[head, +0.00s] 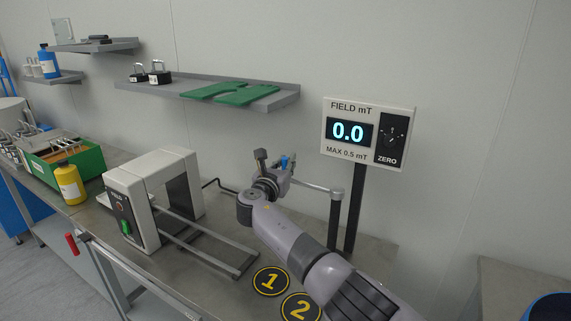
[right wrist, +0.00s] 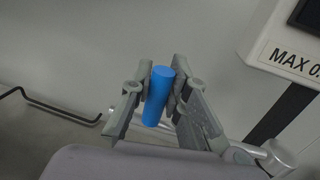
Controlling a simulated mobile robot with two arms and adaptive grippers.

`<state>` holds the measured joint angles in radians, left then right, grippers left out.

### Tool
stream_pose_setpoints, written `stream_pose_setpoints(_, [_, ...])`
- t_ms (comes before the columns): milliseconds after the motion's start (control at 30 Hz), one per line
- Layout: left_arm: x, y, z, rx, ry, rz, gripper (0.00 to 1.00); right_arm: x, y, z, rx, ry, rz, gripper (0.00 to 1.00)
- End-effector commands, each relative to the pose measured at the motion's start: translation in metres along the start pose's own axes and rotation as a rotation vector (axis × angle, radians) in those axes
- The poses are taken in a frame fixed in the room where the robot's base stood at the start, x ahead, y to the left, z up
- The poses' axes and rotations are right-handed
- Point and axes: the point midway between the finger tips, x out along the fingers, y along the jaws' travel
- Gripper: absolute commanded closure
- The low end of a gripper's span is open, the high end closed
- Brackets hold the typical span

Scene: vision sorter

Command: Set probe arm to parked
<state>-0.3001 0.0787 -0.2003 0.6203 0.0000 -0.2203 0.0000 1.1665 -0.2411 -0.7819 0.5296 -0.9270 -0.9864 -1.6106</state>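The probe arm (head: 318,188) is a thin grey bar that reaches left from the top of a dark post (head: 335,218). Its blue upright handle (head: 284,161) stands near the bar's left end. My right gripper (head: 275,164) is at the handle. In the right wrist view the blue handle (right wrist: 158,97) sits between the two fingers, which close against its sides; the bar's round pivot cap (right wrist: 279,156) shows at the lower right. The field meter (head: 368,133) reads 0.0. My left gripper is out of view.
A white frame-shaped machine (head: 152,190) with metal rails stands left of my right arm. Round markers 1 (head: 271,281) and 2 (head: 301,307) lie on the bench front. A yellow bottle (head: 69,184) and green crate (head: 78,163) stand at left. A shelf (head: 205,88) hangs behind.

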Motion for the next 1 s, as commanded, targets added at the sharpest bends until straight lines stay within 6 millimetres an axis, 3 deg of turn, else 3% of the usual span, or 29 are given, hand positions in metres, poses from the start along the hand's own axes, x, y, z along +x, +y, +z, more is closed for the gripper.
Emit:
stream_pose_setpoints(267, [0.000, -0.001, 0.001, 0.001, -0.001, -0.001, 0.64, 0.000, 0.000, 0.000, 0.000, 0.000, 0.000, 0.64])
stream_pose_setpoints(667, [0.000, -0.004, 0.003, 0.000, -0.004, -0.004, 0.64, -0.003, 0.000, -0.001, 0.000, -0.001, 0.001, 0.64])
stream_pose_setpoints(1000, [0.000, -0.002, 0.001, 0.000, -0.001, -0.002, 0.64, -0.039, 0.000, -0.002, 0.001, 0.000, 0.003, 0.64])
